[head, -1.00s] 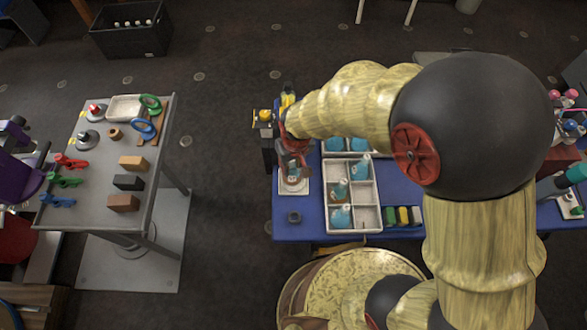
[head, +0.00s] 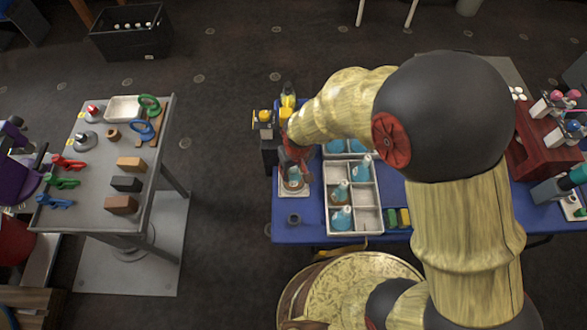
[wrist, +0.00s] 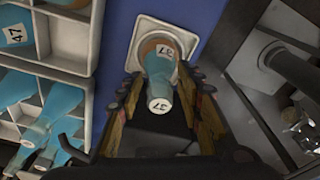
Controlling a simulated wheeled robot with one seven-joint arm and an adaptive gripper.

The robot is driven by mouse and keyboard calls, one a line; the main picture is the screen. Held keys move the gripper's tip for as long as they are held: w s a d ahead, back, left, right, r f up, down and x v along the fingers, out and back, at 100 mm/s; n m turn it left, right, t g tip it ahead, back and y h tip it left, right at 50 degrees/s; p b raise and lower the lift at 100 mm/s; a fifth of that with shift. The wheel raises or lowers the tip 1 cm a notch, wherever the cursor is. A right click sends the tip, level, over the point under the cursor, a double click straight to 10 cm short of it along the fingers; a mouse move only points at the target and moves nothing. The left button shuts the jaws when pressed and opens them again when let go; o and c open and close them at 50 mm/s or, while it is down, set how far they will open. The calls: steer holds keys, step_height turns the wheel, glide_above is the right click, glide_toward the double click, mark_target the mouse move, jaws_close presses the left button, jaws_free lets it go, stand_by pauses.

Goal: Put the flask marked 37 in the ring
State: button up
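The teal flask marked 37 (wrist: 159,72) stands on a white square plate (wrist: 148,27). The brown ring (wrist: 178,45) shows around its lower end in the wrist view. In the head view the same flask (head: 294,179) stands on the plate (head: 295,191) at the table's left edge. My gripper (wrist: 161,112) is around the flask's upper part, its fingers spread to either side. Gaps show between the fingers and the flask, so it looks open and not holding it. In the head view my gripper (head: 294,156) is just above the flask and partly hides it.
A white divided tray (head: 356,229) with several teal flasks stands right of the plate; one flask there is marked 47 (wrist: 14,35). Dark and yellow equipment (head: 268,140) stands close behind and left of my gripper.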

mark_target(296, 180)
steer(key=shift+o, duration=0.7)
steer(key=shift+r, duration=0.1)
steer(key=shift+r, duration=0.35)
steer(key=s+d+r+m+p, duration=0.1)
steer(key=d+r+p, duration=0.3)
steer(key=r, duration=1.4)
steer(key=s+d+r+m+t, duration=0.4)
steer(key=s+d+r, duration=0.8)
steer(key=d+r, duration=0.4)
steer(key=shift+s+d+r+h+b, duration=0.3)
steer(key=shift+s+d+r+h, duration=0.05)
steer(key=shift+d+r+h, duration=0.1)
